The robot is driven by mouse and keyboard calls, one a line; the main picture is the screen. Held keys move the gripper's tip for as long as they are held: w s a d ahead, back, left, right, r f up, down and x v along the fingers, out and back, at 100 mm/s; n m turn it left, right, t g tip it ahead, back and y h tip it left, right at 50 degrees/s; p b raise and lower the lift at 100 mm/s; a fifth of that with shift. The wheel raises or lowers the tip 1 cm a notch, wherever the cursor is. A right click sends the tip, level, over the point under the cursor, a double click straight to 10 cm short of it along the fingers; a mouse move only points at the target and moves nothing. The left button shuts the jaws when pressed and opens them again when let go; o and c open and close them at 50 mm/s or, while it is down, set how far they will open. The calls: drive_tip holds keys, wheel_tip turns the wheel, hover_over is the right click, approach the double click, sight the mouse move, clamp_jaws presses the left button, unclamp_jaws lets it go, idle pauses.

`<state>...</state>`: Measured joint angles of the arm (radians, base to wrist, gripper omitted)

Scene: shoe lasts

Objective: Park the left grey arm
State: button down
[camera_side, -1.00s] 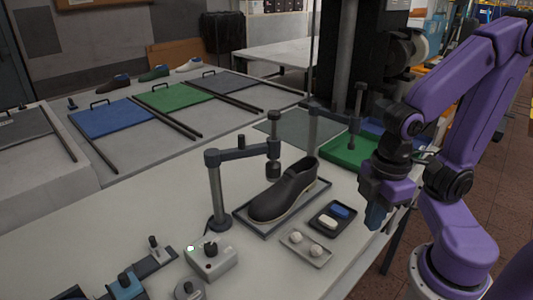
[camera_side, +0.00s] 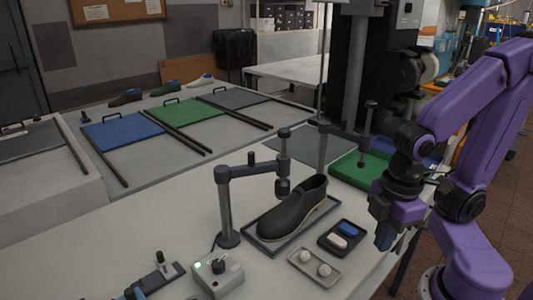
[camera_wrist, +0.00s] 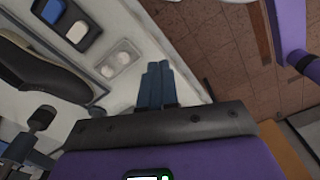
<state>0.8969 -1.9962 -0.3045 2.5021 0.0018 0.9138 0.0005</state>
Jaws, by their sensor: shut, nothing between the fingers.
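The left grey arm (camera_side: 250,169) runs from an upright post (camera_side: 227,212) to a vertical rod and pad (camera_side: 283,187), which hangs over the toe side of a dark shoe (camera_side: 292,208). The shoe sits on a rimmed tray (camera_side: 263,247) and also shows in the wrist view (camera_wrist: 38,74). Another grey arm stands behind the shoe, with its rod (camera_side: 367,124) over a green tray. My gripper (camera_side: 385,236) is shut and empty, pointing down to the right of the small trays, apart from the left grey arm. Its blue fingers (camera_wrist: 155,86) show together in the wrist view.
A black tray (camera_side: 326,239) with a blue and a white piece and a grey tray (camera_side: 298,261) with two white balls lie between my gripper and the shoe. A control box (camera_side: 218,277) with a green light stands near the post. The green tray (camera_side: 348,178) is behind.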

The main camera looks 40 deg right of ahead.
drive_tip(key=c, duration=1.4)
unclamp_jaws()
drive_tip(key=shift+c, duration=0.2)
drive_tip(key=o, duration=0.4)
drive_tip(key=shift+w+a+r, duration=0.2)
drive_tip(key=shift+w+a, duration=0.05)
drive_tip(key=shift+w, duration=0.05)
wheel_tip(320, 180, up, 23)
drive_tip(key=m, duration=0.4)
hover_over(251, 152)
wheel_tip(251, 152, down, 18)
drive_tip(key=shift+s+r, duration=0.1)
drive_tip(key=shift+r, duration=0.05)
drive_tip(key=shift+a, duration=0.1)
clamp_jaws()
